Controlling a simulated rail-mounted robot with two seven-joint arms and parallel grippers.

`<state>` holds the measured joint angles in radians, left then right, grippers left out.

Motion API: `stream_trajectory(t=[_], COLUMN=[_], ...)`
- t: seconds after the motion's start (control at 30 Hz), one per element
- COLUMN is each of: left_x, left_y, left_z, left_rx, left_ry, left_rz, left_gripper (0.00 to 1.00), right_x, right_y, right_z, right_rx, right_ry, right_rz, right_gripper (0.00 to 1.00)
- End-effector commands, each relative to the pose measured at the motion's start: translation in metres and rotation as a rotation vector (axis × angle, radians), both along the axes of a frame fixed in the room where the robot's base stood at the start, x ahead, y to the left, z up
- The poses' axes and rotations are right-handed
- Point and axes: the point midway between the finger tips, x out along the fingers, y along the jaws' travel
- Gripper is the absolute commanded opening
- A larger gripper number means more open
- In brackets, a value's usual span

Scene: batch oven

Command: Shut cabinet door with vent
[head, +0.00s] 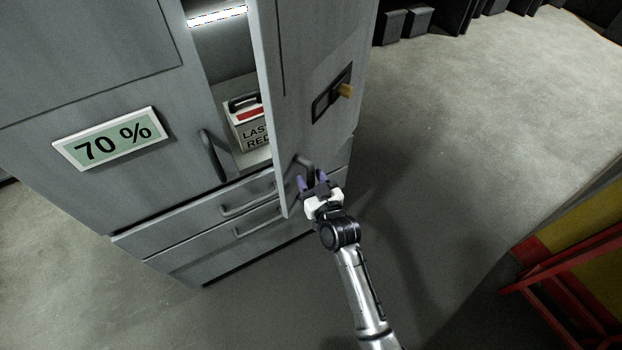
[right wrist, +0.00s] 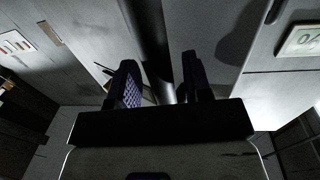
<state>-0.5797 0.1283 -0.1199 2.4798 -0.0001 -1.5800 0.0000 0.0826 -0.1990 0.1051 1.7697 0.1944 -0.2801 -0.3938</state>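The grey cabinet's right door (head: 293,120) stands open, swung outward. A dark curved handle (head: 303,162) is low on this door. My right gripper (head: 312,182) is at this handle with its fingers apart. In the right wrist view, a dark bar (right wrist: 150,45) that looks like the handle runs into the gap between the spread fingers (right wrist: 160,85). I cannot tell whether they touch it. My left gripper is not in view.
The left cabinet door (head: 90,75) is shut and bears a "70 %" sign (head: 110,139). A labelled box (head: 248,127) stands inside the open cabinet, under a lit strip. Drawers (head: 240,215) sit below. A red frame (head: 560,262) stands at lower right; the floor between is clear.

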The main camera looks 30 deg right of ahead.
Motion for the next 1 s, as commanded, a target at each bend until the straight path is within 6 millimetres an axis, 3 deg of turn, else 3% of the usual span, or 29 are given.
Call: stream_trajectory(t=[0.37, 1.0], left_x=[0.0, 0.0], left_y=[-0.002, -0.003], left_z=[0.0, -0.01], left_rx=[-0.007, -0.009], left_ry=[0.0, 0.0], left_rz=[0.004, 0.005], left_gripper=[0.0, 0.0], right_x=[-0.006, -0.116], right_y=[0.0, 0.004], right_z=[0.001, 0.0], right_rx=[0.0, 0.0], right_ry=[-0.002, 0.0], right_rz=[0.0, 0.0], right_gripper=[0.48, 0.48])
